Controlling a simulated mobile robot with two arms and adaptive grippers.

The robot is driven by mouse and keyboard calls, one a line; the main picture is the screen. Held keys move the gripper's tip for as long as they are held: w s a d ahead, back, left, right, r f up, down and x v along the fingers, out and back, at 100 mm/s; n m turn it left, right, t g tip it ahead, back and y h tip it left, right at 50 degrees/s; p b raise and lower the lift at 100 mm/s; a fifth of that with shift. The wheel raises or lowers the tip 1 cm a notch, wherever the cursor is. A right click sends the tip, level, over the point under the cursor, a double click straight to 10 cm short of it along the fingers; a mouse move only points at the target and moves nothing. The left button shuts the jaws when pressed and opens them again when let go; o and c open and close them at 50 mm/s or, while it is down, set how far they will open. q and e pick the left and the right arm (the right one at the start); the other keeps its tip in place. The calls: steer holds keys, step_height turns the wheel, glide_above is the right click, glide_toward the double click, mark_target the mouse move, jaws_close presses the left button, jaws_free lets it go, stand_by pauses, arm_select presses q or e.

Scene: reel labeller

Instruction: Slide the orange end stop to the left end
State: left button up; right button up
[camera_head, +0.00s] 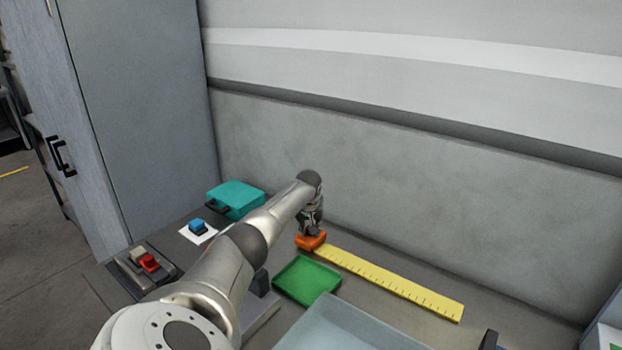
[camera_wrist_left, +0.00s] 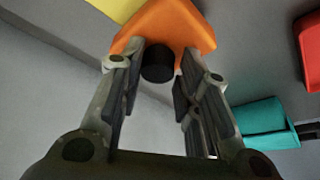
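The orange end stop (camera_head: 311,243) sits at the left end of the yellow ruler strip (camera_head: 385,283) in the head view. In the left wrist view the orange end stop (camera_wrist_left: 170,25) lies just beyond my fingertips, with a black knob (camera_wrist_left: 157,66) on it. My left gripper (camera_head: 311,226) is right above the stop, partly hidden by its own wrist. In the wrist view its fingers (camera_wrist_left: 159,75) are apart, with the knob between or just past the tips and a gap at the right finger. My right gripper is not in view.
A green tray (camera_head: 307,280) lies in front of the ruler. A teal box (camera_head: 237,198), a blue button (camera_head: 197,225) and a red button (camera_head: 150,262) are at the left. A pale translucent bin (camera_head: 345,330) is at the front. A grey wall (camera_head: 430,190) stands behind.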

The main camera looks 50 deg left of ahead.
arm_select(q)
steer(key=shift+o, duration=1.4)
steer(key=shift+s+a, duration=0.1)
steer(key=shift+a, duration=0.05)
steer(key=shift+d+r, duration=0.3)
steer(key=shift+r, duration=0.25)
steer(key=v, duration=1)
steer(key=shift+s+r, duration=0.2)
steer(key=shift+r, duration=0.15)
steer(key=shift+f, duration=0.1)
